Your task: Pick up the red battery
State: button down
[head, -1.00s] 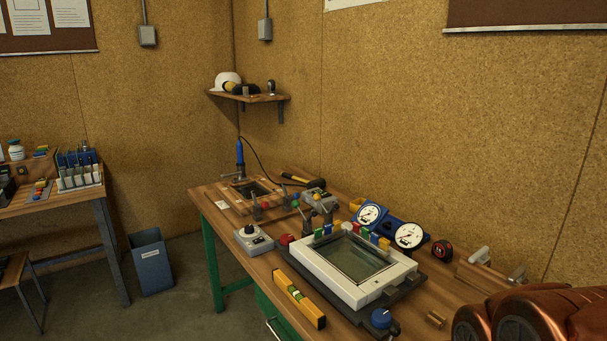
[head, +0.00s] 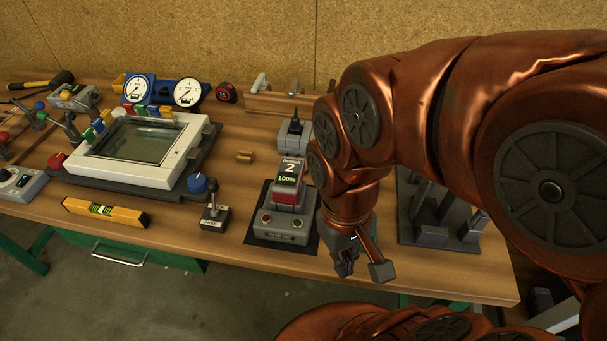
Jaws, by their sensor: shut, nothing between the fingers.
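A battery (head: 288,183) with red sides and a dark display reading "2" and "100%" stands upright in a grey charger (head: 283,231) near the front edge of the workbench (head: 243,260). My gripper (head: 346,268) points down to the right of the charger, near the bench's front edge. It is empty and shut, and apart from the battery. My arm hides part of the bench behind it.
A small grey device (head: 294,137) stands behind the battery. A grey rack (head: 436,215) stands to the right.

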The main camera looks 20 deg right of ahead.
aim_at(288, 180)
jog(key=k, duration=0.5)
jog(key=u, duration=2.15)
jog(key=i, duration=1.1)
jog(key=z, duration=2.05)
